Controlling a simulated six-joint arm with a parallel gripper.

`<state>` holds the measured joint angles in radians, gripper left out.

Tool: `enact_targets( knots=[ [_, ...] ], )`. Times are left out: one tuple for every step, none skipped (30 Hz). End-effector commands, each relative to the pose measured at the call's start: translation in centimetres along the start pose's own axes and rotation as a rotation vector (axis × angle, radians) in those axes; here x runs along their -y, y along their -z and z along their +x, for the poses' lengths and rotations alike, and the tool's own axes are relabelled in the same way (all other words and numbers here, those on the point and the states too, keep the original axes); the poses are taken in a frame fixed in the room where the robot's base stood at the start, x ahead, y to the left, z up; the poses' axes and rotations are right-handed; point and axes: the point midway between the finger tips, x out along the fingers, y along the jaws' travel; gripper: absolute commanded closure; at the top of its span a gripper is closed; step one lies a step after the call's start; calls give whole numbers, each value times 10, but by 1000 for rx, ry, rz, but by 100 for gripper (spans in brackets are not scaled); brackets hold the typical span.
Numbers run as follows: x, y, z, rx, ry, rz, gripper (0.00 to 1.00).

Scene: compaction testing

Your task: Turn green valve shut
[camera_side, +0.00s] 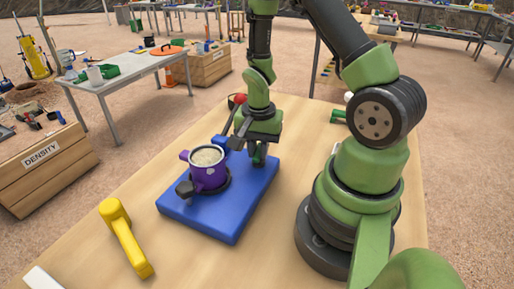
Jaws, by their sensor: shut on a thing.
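A blue base plate (225,225) lies on the wooden table and carries a purple mould (209,178) filled with pale soil. My gripper (258,158) points down at the plate's back right, to the right of the mould. Its fingers are shut on a small green part low between them, which appears to be the green valve; the fingers mostly hide it, so its handle angle cannot be read. A blue knob (220,143) sits behind the mould and a dark knob (186,188) at its front left.
A yellow mallet (126,238) lies left of the plate. A green-handled tool (338,116) lies behind my arm base. A red ball knob (239,98) stands close behind my gripper.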

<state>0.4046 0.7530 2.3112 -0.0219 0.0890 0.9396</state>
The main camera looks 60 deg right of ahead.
Motion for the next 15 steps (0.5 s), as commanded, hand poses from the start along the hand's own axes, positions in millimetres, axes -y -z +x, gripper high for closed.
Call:
enact_targets(
  knots=[
    [0, 0, 0, 1, -1, 72, 100],
    [0, 0, 0, 1, -1, 116, 100],
    [0, 0, 0, 1, -1, 138, 78],
    [0, 0, 0, 1, -1, 134, 72],
    [0, 0, 0, 1, -1, 133, 65],
    [0, 0, 0, 1, -1, 132, 65],
    [0, 0, 0, 0, -1, 131, 65],
    [0, 0, 0, 0, -1, 131, 65],
    [0, 0, 0, 0, -1, 130, 65],
    [0, 0, 0, 0, -1, 130, 65],
    [0, 0, 0, 0, -1, 130, 65],
    [0, 0, 0, 0, 0, 129, 65],
    [0, 0, -1, 0, 0, 129, 65],
    [0, 0, -2, 0, 1, 129, 65],
    [0, 0, -5, -1, 2, 128, 65]
  ],
)
